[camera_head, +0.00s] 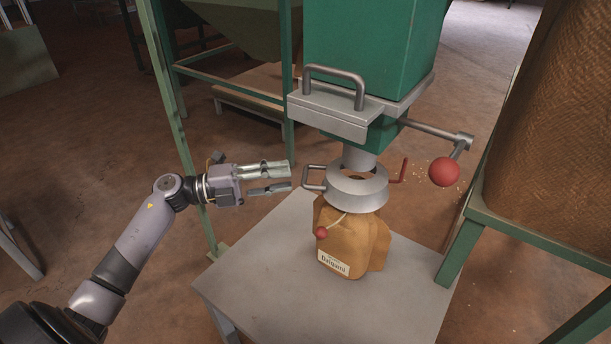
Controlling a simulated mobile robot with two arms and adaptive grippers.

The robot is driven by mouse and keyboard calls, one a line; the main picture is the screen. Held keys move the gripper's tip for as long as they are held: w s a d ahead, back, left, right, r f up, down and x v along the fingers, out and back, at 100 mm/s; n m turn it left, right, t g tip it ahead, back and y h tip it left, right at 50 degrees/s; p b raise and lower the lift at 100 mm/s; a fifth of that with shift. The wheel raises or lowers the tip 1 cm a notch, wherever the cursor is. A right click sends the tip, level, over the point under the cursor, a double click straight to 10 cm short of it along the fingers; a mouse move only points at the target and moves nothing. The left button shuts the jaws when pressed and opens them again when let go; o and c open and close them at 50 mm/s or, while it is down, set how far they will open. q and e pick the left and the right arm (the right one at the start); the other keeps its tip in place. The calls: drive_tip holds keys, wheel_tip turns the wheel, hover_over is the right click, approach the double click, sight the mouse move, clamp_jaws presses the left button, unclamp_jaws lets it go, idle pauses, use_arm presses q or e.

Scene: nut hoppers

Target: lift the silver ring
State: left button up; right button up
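The silver ring (357,193) sits around the top of a brown sack (356,247), just below the hopper's spout (359,158). It has a grey loop handle on its left side and a red handle (401,170) on its right. My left gripper (290,179) is open and empty, just left of the loop handle, its fingers pointing right. It looks apart from the handle, though the exact depth gap is hard to tell. My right gripper is not in view.
The sack stands on a grey table (270,300). Above is a green hopper (370,45) with a slide-gate handle (337,85) and a lever with a red ball (444,172). A large brown sack (560,130) on a green frame stands at right. The table's left part is clear.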

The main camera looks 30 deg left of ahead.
sight(306, 173)
use_arm(q)
drive_tip(key=x, duration=0.6)
drive_tip(key=shift+r, duration=0.1)
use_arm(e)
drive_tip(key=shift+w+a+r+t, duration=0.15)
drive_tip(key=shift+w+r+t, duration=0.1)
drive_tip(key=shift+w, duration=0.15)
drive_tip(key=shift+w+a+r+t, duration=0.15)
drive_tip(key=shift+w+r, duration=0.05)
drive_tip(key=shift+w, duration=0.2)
use_arm(q)
drive_tip(key=shift+c, duration=0.2)
clamp_jaws()
